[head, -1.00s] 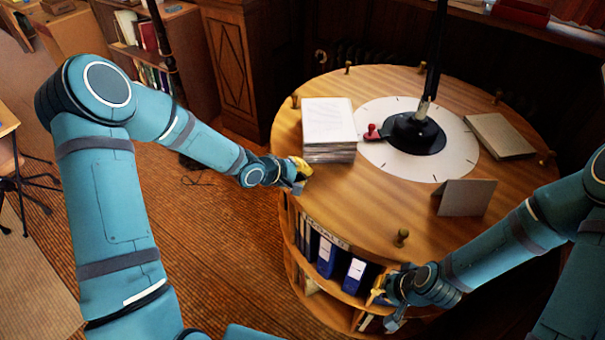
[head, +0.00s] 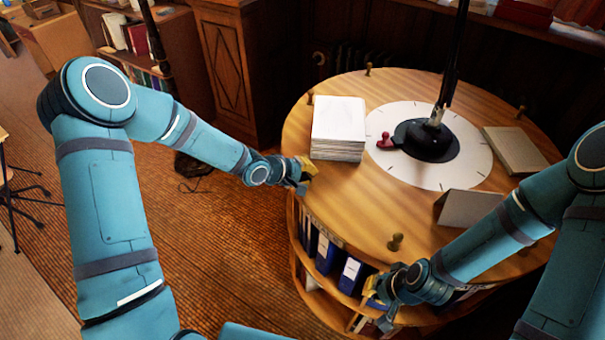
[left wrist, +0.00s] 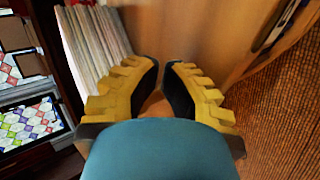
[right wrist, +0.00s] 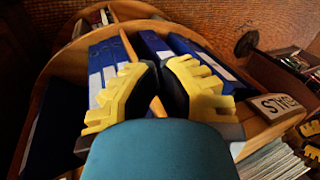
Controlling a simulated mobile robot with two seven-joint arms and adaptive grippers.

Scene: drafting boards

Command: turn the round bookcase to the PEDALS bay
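The round bookcase (head: 350,205) has a wooden top with upright knobs around its edge, such as the front knob (head: 395,242). A white dial (head: 455,172) with a red pointer (head: 385,142) lies in the middle of the top. My left gripper (head: 306,171) is at the left rim; its fingers are nearly together, with nothing clearly seen between them. My right gripper (head: 374,290) is low at the front, by the shelf with blue binders (head: 328,254), its fingers also nearly together.
A paper stack (head: 338,125), a folded card (head: 468,209) and a grey book (head: 515,149) sit on the top. A dark post (head: 455,60) rises from the dial. A wooden cabinet (head: 228,65) stands behind left. The floor (head: 215,265) left of the bookcase is open.

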